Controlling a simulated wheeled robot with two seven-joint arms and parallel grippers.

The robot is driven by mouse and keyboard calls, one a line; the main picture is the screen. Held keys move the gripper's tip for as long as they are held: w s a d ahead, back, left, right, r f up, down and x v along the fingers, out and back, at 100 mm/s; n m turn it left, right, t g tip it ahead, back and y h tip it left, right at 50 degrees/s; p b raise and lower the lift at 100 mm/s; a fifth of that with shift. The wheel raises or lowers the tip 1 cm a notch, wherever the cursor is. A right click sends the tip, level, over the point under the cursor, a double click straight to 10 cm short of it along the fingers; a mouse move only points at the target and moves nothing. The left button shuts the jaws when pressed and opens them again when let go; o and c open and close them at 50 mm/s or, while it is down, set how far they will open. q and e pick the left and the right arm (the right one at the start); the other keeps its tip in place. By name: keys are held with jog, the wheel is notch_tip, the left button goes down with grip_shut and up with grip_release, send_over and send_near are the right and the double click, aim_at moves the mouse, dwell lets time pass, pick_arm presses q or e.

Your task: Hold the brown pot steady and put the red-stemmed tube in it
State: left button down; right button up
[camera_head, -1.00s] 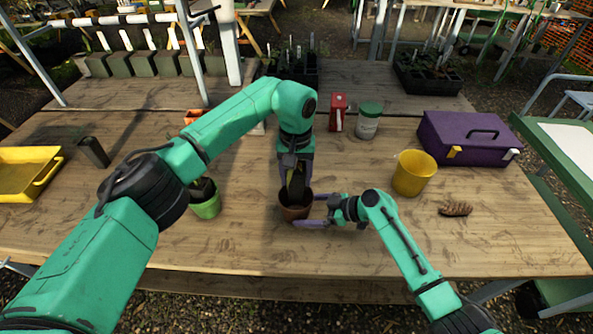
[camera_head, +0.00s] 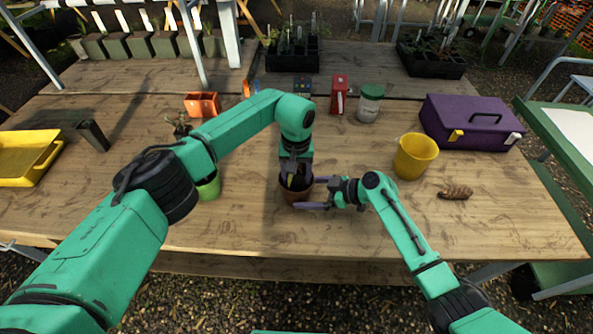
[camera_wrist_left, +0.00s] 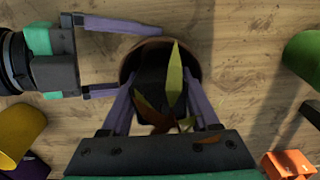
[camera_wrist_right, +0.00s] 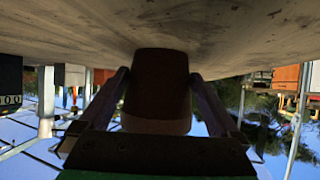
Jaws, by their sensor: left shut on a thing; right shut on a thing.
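The brown pot (camera_head: 296,196) stands upright on the wooden table. My right gripper (camera_head: 311,194) is shut on it from the right side; in the right wrist view the pot (camera_wrist_right: 158,85) sits between the two fingers. My left gripper (camera_head: 296,180) is directly above the pot, pointing down, with its fingertips at the pot's mouth. It is shut on the red-stemmed tube, whose green and reddish leaves (camera_wrist_left: 174,82) show between the fingers in the left wrist view. The dark tube body is inside the pot's rim (camera_wrist_left: 192,62). Its stem and lower end are hidden.
A light green pot (camera_head: 209,188) stands left, partly behind my left arm. A yellow pot (camera_head: 415,157), a brown cone-like object (camera_head: 455,192) and a purple toolbox (camera_head: 472,122) are at right. A yellow tray (camera_head: 25,157) is far left. The front table strip is clear.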

pick_arm(q)
jog(key=shift+f, duration=0.6)
jog(key=shift+c, duration=0.3)
grip_release()
notch_tip(320, 180, up, 12)
jog(key=shift+r, duration=0.1)
pick_arm(e)
jog(key=c, duration=0.3)
jog(key=shift+c, duration=0.2)
jog(key=o, duration=0.9)
jog(key=shift+c, duration=0.2)
jog(key=shift+d, duration=0.1)
